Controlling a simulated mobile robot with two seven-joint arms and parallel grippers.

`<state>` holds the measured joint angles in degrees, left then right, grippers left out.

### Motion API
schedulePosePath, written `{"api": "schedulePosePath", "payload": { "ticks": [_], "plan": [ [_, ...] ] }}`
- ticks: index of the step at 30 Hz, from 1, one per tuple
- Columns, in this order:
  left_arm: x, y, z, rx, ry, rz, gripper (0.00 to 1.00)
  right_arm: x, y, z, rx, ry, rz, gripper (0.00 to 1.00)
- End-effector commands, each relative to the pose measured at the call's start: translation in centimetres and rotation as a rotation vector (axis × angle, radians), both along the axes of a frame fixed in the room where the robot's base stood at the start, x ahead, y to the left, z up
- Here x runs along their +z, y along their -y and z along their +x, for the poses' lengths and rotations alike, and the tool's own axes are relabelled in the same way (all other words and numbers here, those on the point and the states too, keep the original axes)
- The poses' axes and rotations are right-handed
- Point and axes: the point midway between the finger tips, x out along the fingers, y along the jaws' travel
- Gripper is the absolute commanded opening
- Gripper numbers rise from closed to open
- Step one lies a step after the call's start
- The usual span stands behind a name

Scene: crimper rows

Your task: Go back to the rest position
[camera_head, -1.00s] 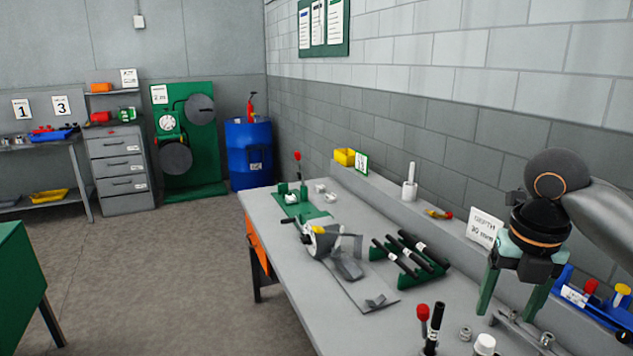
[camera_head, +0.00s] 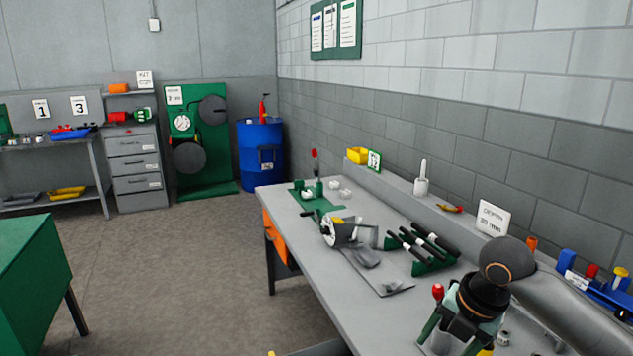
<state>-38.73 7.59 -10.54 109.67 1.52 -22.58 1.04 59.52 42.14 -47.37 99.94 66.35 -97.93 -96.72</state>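My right gripper (camera_head: 450,337) is at the lower right, with its arm coming in from the right edge. My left gripper is not in view.
On the bench stand a crimper-like tool (camera_head: 345,232), a green rack (camera_head: 432,265) with black-handled tools, and a depth sign (camera_head: 493,217). A blue tray (camera_head: 590,282) is at the right. A green table (camera_head: 45,265) stands left; the floor between is clear.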

Motion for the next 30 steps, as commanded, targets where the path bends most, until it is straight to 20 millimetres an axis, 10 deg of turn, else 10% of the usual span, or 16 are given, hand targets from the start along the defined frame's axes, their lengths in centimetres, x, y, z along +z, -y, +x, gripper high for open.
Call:
{"api": "schedulePosePath", "payload": {
  "ticks": [15,30],
  "plan": [
    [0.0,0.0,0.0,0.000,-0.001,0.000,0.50,-17.1,-10.4,-3.3,-0.809,-0.044,0.616,0.71],
    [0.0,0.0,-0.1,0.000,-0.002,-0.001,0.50,-27.7,-7.6,-15.4,-1.708,-0.112,1.060,0.71]
  ]
}}
